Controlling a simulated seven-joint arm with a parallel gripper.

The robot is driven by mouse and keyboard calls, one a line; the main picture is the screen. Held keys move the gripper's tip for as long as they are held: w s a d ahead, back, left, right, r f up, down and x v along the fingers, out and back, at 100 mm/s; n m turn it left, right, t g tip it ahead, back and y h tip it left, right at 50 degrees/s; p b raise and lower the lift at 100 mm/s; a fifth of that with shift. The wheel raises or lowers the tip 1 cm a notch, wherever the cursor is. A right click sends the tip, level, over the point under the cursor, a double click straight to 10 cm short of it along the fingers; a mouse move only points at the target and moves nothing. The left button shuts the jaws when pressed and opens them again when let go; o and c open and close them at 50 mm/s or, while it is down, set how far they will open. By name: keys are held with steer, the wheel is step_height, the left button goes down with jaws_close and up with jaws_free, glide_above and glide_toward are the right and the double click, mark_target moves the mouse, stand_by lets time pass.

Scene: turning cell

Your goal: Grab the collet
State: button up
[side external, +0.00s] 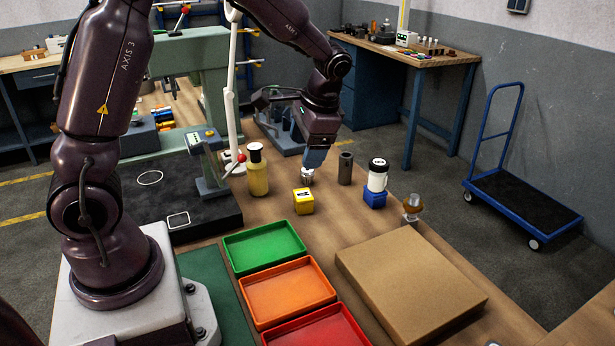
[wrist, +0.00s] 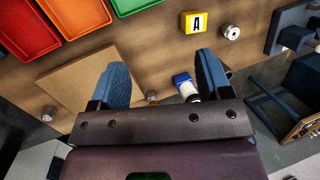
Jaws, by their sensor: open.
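In the wrist view this piece (wrist: 231,33) lies beyond the tip of the right-hand finger, outside the gap between the fingers. My gripper (side external: 315,158) has blue fingers and points down close above the piece in the side view. In the wrist view my gripper (wrist: 160,62) is open, with nothing held between its fingers. Another metal piece with a brown ring (side external: 411,206) stands farther right, so I cannot be sure which is the collet.
The yellow block (side external: 303,203), a yellow bottle (side external: 258,175), a dark grey cylinder (side external: 345,168) and a black-and-white bottle (side external: 377,177) on a blue block (side external: 375,199) stand nearby. Green (side external: 264,248), orange (side external: 289,291) and red (side external: 318,330) trays and a cardboard box (side external: 410,282) lie in front.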

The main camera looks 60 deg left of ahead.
mark_target(312, 174)
steer(key=w+a+f+m+g+y, duration=0.1)
steer(key=w+a+f+m+y, duration=0.1)
steer(key=a+f, duration=0.3)
steer(key=w+a+f+m+g+y, duration=0.1)
steer(key=w+a+f+m+y, duration=0.2)
steer(key=w+a+f, duration=0.2)
steer(key=w+a+f+m+g+y, duration=0.1)
steer(key=w+a+f+m+y, duration=0.2)
steer(key=a+f, duration=0.2)
steer(key=shift+w+a+f, duration=0.2)
steer(key=shift+a+f, duration=0.1)
steer(key=shift+f, duration=0.35)
step_height(312, 174, up, 4)
steer(key=w+f+m+y, duration=0.1)
steer(key=w+m+y, duration=0.1)
steer(key=w, duration=0.1)
steer(key=f, duration=0.4)
steer(key=a+f, duration=0.1)
steer(key=f, duration=0.1)
steer(key=shift+s+f, duration=0.2)
steer(key=shift+s, duration=0.05)
steer(key=x, duration=0.5)
steer(key=shift+d+f, duration=0.1)
steer(key=c, duration=1)
